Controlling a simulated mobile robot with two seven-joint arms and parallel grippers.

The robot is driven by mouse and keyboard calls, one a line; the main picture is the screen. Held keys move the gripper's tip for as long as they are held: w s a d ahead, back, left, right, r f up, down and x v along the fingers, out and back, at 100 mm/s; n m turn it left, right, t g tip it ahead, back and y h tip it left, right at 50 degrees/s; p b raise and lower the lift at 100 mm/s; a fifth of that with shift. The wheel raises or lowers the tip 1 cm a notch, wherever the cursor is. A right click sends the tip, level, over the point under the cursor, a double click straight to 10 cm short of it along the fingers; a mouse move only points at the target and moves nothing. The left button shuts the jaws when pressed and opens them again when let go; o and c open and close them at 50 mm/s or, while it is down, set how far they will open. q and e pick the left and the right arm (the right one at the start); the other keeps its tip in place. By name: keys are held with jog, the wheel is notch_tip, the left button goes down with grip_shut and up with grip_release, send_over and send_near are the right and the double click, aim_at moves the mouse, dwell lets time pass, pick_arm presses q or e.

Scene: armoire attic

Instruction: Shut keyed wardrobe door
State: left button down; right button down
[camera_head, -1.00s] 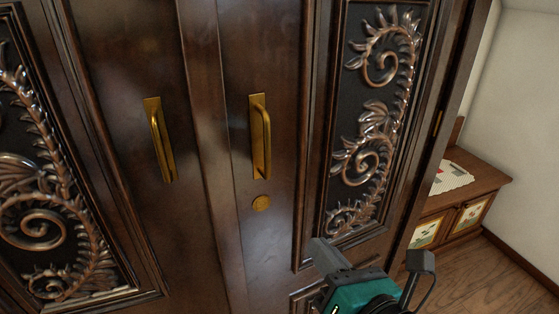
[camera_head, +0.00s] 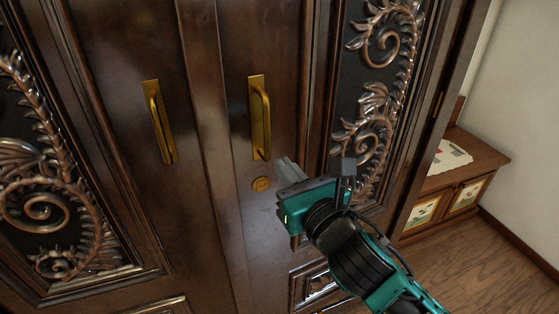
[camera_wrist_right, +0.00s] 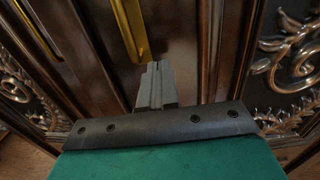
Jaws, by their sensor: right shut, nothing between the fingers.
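The dark wooden wardrobe has a left door (camera_head: 120,60) and a right door (camera_head: 235,60) with carved panels. Both doors look closed or nearly flush along the middle seam. The left door has a brass handle (camera_head: 160,123) and the right door has a brass handle (camera_head: 260,118). My right gripper (camera_head: 285,165) is shut and empty, just right of the lock plate and below the right handle. In the right wrist view its fingers (camera_wrist_right: 157,82) point toward the brass handle (camera_wrist_right: 131,30). Whether they touch the door is unclear.
A low wooden cabinet (camera_head: 455,180) with painted panels and a white cloth stands to the right of the wardrobe. A pale wall (camera_head: 520,110) is behind it. The wooden floor (camera_head: 450,265) at lower right is clear.

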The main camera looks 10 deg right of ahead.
aim_at(272, 153)
jog(key=shift+x, duration=1.45)
pick_arm(q)
jog(key=shift+d, duration=0.1)
